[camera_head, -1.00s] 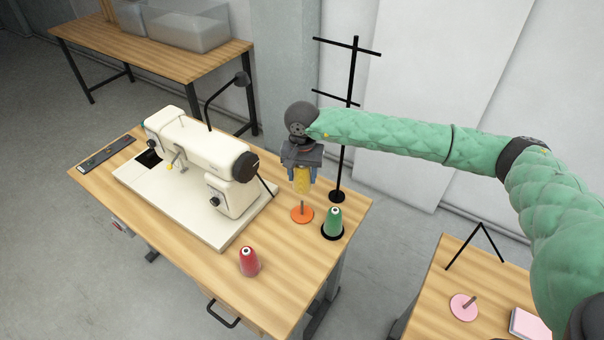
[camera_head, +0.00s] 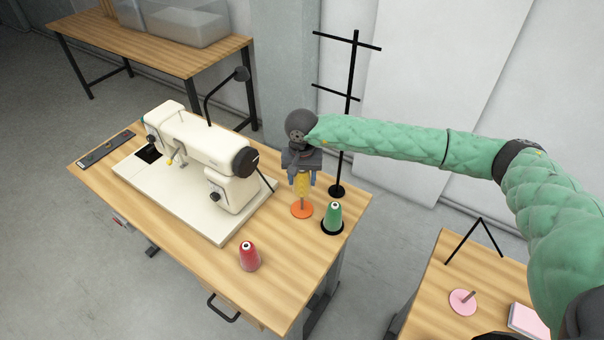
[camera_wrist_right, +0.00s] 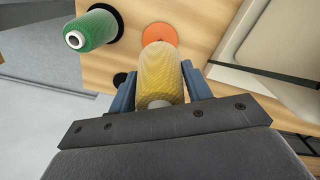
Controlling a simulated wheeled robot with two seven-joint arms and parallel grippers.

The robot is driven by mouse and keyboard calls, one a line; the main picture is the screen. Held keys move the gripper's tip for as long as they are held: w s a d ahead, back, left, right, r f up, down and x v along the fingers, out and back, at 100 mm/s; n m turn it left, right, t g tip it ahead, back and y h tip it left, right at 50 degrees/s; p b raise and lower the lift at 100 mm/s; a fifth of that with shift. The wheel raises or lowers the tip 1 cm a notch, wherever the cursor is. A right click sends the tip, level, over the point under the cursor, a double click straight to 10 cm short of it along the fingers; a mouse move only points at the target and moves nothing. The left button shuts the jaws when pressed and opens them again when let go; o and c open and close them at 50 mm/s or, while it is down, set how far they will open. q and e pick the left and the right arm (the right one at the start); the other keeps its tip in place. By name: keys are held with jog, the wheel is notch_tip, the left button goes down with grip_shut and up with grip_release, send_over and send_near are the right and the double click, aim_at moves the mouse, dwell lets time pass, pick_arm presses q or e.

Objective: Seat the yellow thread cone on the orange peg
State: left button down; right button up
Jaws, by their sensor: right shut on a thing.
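The yellow thread cone (camera_head: 302,185) is between the fingers of my right gripper (camera_head: 302,178), which is shut on it. In the right wrist view the cone (camera_wrist_right: 162,75) lies between the two blue fingers (camera_wrist_right: 158,85). The orange peg (camera_head: 302,208) has a round orange base on the table and a thin upright rod. The cone hangs over the base, with the rod partly showing below it. I cannot tell whether the rod tip is inside the cone. In the wrist view the orange base (camera_wrist_right: 159,35) shows just past the cone. My left gripper is not in view.
A green cone (camera_head: 333,217) on a black base stands close to the right of the orange peg. A red cone (camera_head: 249,257) stands near the front edge. The sewing machine (camera_head: 200,165) fills the table's left. A black stand (camera_head: 343,130) rises behind.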

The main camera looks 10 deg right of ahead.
jog(key=shift+f, duration=2.8)
jog(key=shift+f+b, duration=0.35)
jog(key=shift+b, duration=0.15)
jog(key=shift+f+b, duration=0.25)
jog(key=shift+b, duration=0.05)
jog(key=shift+f+b, duration=0.4)
jog(key=shift+b, duration=0.05)
jog(key=shift+f, duration=0.1)
jog(key=shift+f+b, duration=0.3)
jog(key=shift+b, duration=0.25)
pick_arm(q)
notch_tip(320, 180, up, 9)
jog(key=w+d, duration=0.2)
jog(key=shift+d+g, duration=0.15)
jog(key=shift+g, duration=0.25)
